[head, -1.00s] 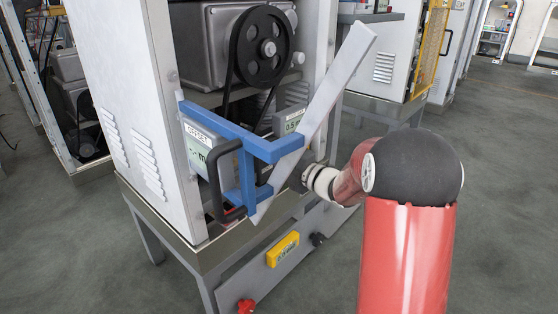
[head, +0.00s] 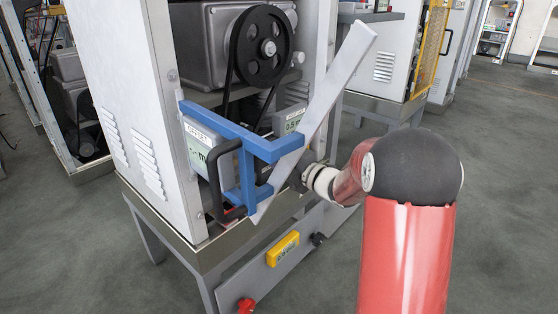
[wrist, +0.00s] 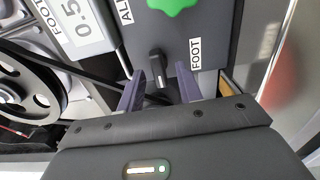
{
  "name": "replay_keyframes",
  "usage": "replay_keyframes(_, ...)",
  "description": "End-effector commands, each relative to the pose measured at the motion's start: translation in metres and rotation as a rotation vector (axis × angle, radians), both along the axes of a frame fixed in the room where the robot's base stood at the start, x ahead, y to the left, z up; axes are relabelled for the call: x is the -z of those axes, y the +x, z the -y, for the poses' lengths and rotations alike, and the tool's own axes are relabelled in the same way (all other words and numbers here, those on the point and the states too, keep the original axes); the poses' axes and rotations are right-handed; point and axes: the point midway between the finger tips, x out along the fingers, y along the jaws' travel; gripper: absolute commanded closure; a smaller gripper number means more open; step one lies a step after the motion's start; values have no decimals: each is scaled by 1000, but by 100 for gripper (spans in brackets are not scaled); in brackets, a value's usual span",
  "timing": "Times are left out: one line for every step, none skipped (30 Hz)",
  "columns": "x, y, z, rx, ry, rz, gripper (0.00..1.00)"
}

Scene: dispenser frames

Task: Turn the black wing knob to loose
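The black wing knob (wrist: 157,64) shows in the wrist view on a dark grey panel, beside a white FOOT label (wrist: 195,54). Its wing points down in the picture, towards my gripper. My gripper (wrist: 160,76) is open, with one dark finger to each side of the knob and gaps showing between. Whether the fingertips reach past the wing's end in depth is hard to tell. In the head view my wrist (head: 318,180) reaches in behind the slanted grey bar, and the knob and fingers are hidden there.
A green star-shaped knob (wrist: 172,4) sits above the wing knob. A grey display (wrist: 78,22) and a black pulley (wrist: 25,85) lie to the left. A blue frame (head: 235,133) and slanted grey bar (head: 335,88) stand before the work area. Open floor lies at right.

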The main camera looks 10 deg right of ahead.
Motion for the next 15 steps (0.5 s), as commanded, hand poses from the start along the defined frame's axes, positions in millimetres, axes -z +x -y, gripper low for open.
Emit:
replay_keyframes(0,-1,1,1,0,0,65)
replay_keyframes(0,-3,2,1,0,0,65)
replay_keyframes(0,-5,5,2,0,0,65)
replay_keyframes(0,-8,7,2,-1,-1,65)
replay_keyframes(0,-12,9,2,-1,-2,65)
replay_keyframes(-1,-17,13,2,-1,-1,65)
replay_keyframes(-1,-22,16,3,0,0,65)
replay_keyframes(-1,-26,20,4,-1,-1,65)
replay_keyframes(0,-32,24,3,-1,-1,65)
replay_keyframes(0,-36,27,3,-1,-1,65)
replay_keyframes(0,-40,30,4,-1,-1,65)
replay_keyframes(-1,-45,34,3,0,0,65)
replay_keyframes(0,-49,36,2,-1,-1,65)
replay_keyframes(0,-52,38,2,-1,-1,65)
replay_keyframes(0,-55,41,2,-1,-1,65)
